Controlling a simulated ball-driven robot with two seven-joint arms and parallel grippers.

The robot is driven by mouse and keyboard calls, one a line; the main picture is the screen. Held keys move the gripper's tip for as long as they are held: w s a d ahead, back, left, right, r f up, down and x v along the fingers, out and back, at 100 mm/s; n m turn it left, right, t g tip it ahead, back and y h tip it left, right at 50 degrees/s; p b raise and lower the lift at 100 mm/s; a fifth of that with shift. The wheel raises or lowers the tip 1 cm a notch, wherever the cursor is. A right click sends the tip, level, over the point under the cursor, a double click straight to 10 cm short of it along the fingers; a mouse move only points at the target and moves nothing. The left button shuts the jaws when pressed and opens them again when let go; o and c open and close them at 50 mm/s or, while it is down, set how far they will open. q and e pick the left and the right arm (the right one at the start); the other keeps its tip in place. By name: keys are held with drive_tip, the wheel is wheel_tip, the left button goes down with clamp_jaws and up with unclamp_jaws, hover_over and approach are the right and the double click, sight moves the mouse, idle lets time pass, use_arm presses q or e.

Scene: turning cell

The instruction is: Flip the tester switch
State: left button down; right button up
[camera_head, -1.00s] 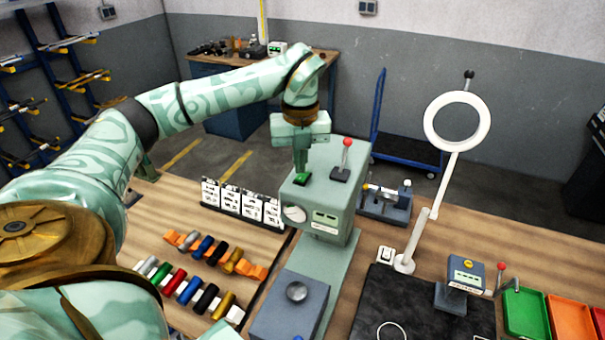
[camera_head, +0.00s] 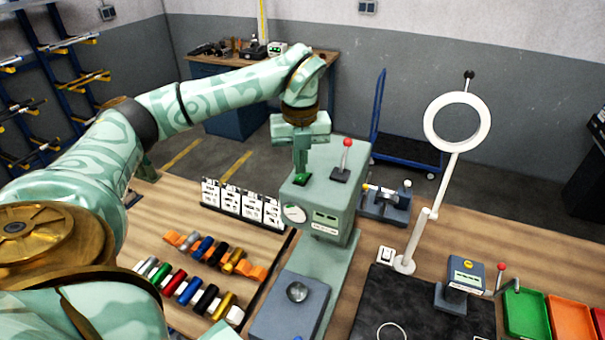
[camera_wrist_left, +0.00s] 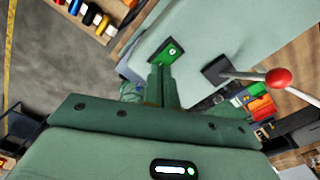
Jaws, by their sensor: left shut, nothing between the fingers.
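The tester (camera_head: 317,204) is a pale green box-shaped machine on the bench, with a dial and a small display on its front. On its top is a green switch (camera_head: 302,180), and to the right of it a lever with a red ball (camera_head: 347,143). My left gripper (camera_head: 301,172) is shut, pointing down with its fingertips at the green switch. In the left wrist view the closed fingers (camera_wrist_left: 163,72) end right by the green switch plate (camera_wrist_left: 168,52), hiding part of it; I cannot tell whether they touch. My right gripper is not in view.
The red ball (camera_wrist_left: 278,79) of the lever stands close to the right of my left fingers. A ring lamp (camera_head: 457,122) and coloured trays (camera_head: 527,314) are to the right.

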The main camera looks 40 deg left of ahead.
sight(300, 179)
use_arm(q)
drive_tip(key=shift+f+b, duration=0.55)
drive_tip(key=shift+f, duration=0.45)
idle(0.9)
drive_tip(key=shift+s, duration=0.1)
wheel_tip(300, 179, up, 3)
drive_tip(key=p, duration=0.3)
drive_tip(key=shift+f, duration=0.1)
wheel_tip(300, 179, up, 4)
drive_tip(key=p, duration=0.4)
drive_tip(key=shift+r+p, duration=0.2)
drive_tip(key=shift+p, duration=0.15)
drive_tip(key=shift+f, duration=0.1)
